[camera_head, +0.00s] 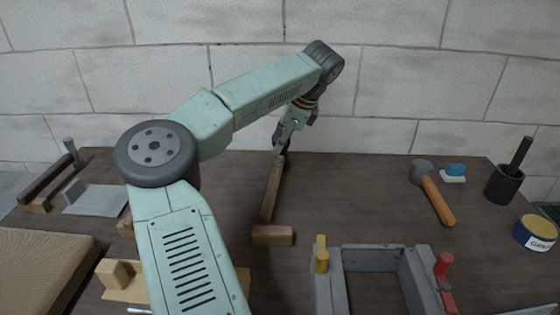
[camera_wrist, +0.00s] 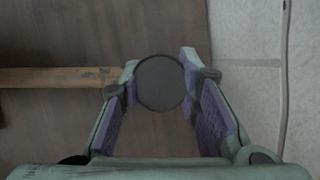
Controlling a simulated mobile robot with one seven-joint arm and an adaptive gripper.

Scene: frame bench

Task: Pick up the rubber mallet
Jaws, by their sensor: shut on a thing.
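The rubber mallet has a dark round head and a long wooden handle (camera_head: 271,190). In the wrist view its round dark head (camera_wrist: 160,83) sits between the two purple-padded fingers of my gripper (camera_wrist: 160,85), which are shut on it. The handle also shows in the wrist view (camera_wrist: 55,78), running out to the left. In the head view my gripper (camera_head: 284,147) points down at the far end of the handle and mostly hides the head. The handle's near end lies close to a small wooden block (camera_head: 273,236). I cannot tell whether the head is clear of the bench.
A hammer with a grey head (camera_head: 422,167) and orange handle (camera_head: 438,202) lies at the right, near a blue-topped brush (camera_head: 455,170), a dark cup (camera_head: 505,184) and a tin (camera_head: 536,232). A grey frame (camera_head: 328,284) stands at the front. A stone wall closes the back.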

